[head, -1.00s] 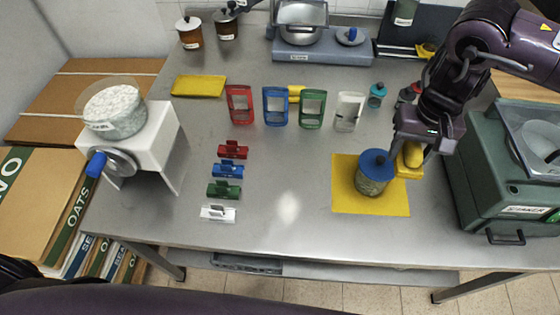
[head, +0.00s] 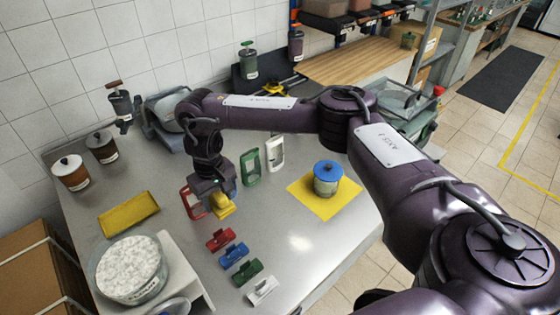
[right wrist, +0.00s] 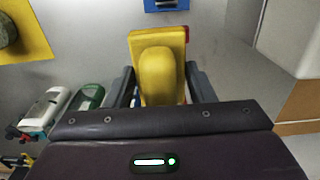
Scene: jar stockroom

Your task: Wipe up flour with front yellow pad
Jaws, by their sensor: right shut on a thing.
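The yellow pad (head: 223,206) with its rounded grip is held in my right gripper (head: 218,192), in front of the red frame. In the right wrist view, my right gripper (right wrist: 160,85) is shut on the rounded grip of the yellow pad (right wrist: 150,45), one finger on each side. In the head view, a bright whitish patch (head: 298,241) lies on the steel table; I cannot tell whether it is flour or glare. White powder (head: 130,268) fills a clear bowl at lower left. My left gripper is not in view.
Red (head: 192,203), green (head: 250,167) and white (head: 275,153) frames stand near the gripper. Small red (head: 220,239), blue (head: 234,255), green (head: 248,272) and white (head: 262,290) pieces lie nearer. A blue-lidded jar (head: 326,182) stands on a yellow mat (head: 312,204).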

